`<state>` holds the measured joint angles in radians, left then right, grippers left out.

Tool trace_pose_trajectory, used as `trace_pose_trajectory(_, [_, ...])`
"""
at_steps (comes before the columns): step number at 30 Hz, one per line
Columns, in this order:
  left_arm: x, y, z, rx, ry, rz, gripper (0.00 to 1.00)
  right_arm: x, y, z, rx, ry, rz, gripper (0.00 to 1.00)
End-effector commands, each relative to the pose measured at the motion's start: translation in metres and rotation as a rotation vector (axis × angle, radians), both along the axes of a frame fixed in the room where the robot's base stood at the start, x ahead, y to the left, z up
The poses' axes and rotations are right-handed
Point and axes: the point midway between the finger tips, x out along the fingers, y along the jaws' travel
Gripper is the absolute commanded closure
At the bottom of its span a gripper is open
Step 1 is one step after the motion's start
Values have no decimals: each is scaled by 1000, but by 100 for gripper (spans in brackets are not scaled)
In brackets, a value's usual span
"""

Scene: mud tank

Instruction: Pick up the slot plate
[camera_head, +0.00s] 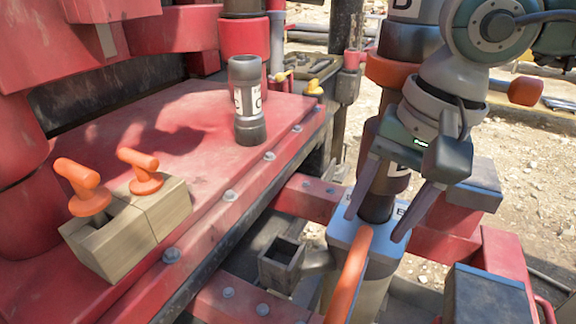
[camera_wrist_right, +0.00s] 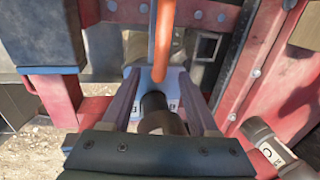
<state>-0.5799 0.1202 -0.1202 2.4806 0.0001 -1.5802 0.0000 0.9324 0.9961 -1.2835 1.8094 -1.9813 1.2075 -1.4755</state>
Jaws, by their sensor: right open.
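The slot plate, a blue plate (camera_head: 342,231) with a long orange handle (camera_head: 349,275), lies on top of a pale block beside the red deck. In the right wrist view the blue plate (camera_wrist_right: 178,82) and orange handle (camera_wrist_right: 162,45) lie ahead of the fingertips. My right gripper (camera_head: 376,226) is open and points down over the plate, its fingers on either side of the dark pipe end and near the handle. The fingers appear in the wrist view (camera_wrist_right: 159,76) too. Whether they touch the plate cannot be told. My left gripper is not in view.
A dark labelled pipe (camera_head: 377,207) stands at the plate behind my fingers. Another short pipe piece (camera_head: 248,100) stands on the red deck (camera_head: 190,125). A wooden block with orange levers (camera_head: 130,225) sits at left. Red beams and a dark box (camera_head: 487,297) crowd the right.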

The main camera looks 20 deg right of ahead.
Motion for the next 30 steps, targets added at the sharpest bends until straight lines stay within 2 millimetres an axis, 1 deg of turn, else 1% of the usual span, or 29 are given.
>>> trace_pose_trajectory(1, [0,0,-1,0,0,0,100,1,1,-10,1,3,1,40])
trace_pose_trajectory(3, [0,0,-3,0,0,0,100,2,3,-21,0,4,1,40])
trace_pose_trajectory(6, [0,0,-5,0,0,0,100,5,4,-35,2,3,1,40])
trace_pose_trajectory(9, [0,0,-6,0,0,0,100,6,5,-40,2,2,1,40])
trace_pose_trajectory(15, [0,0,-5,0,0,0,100,6,5,-40,2,1,0,40])
trace_pose_trajectory(17, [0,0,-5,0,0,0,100,6,5,-40,2,1,0,45])
trace_pose_trajectory(30, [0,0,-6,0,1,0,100,6,5,-40,2,1,-1,95])
